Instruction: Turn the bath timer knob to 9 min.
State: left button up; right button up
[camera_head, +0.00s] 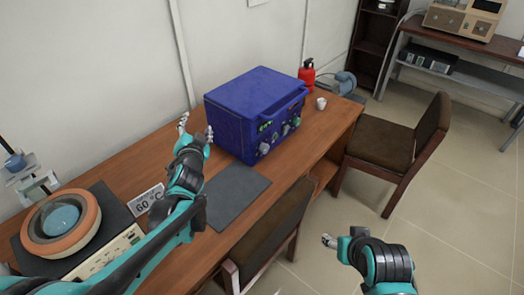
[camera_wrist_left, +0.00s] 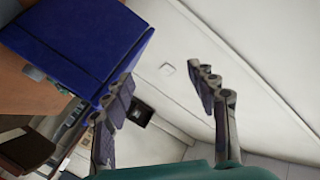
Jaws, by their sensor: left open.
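The bath, a round terracotta-rimmed basin (camera_head: 35,241) with blue liquid, stands at the near left of the table. Its cream front panel (camera_head: 104,252) has small controls and is partly covered by my left arm; I cannot make out the timer knob or its setting. My left gripper (camera_head: 196,128) is open and empty, raised beyond the bath and left of the blue furnace. In the left wrist view its fingers (camera_wrist_left: 165,88) are spread with nothing between them. My right gripper (camera_head: 329,241) is low at the right, away from the table; its finger opening is unclear.
A blue furnace (camera_head: 254,108) with knobs stands mid-table; it also shows in the left wrist view (camera_wrist_left: 75,38). A grey mat (camera_head: 235,194) and a "60 °C" sign (camera_head: 148,199) lie nearer. Two chairs (camera_head: 398,140) stand along the table. A red extinguisher (camera_head: 306,78) stands behind.

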pick_arm(q)
jog(key=w+d+m+t+h, duration=0.2)
jog(key=w+d+m+h, duration=0.15)
jog(key=w, duration=0.25)
jog(key=w+d+f+m+h, duration=0.1)
jog(key=d+f+m+h, duration=0.1)
jog(key=f+m, duration=0.1)
jog(key=w+d+f+m+h+p, duration=0.1)
jog(key=d+f+m+h, duration=0.1)
jog(key=f+m, duration=0.2)
jog(key=w+d+f+m+h, duration=0.2)
jog(key=d+f+m+h, duration=0.1)
jog(key=f+m, duration=0.1)
jog(key=shift+f+g+p, duration=0.3)
jog(key=shift+f, duration=0.05)
jog(key=m+g+h, duration=0.3)
jog(key=m, duration=0.2)
send_near(262, 151)
jog(key=shift+n+x, duration=0.25)
jog(key=shift+x, duration=0.95)
jog(key=shift+w+d+f, duration=0.15)
jog(key=shift+w, duration=0.15)
jog(key=b+x, duration=0.1)
jog(key=x, duration=0.5)
jog(key=shift+f, duration=0.15)
jog(key=shift+w+d+b, duration=0.3)
jog(key=shift+w, duration=0.1)
jog(key=c, duration=1.2)
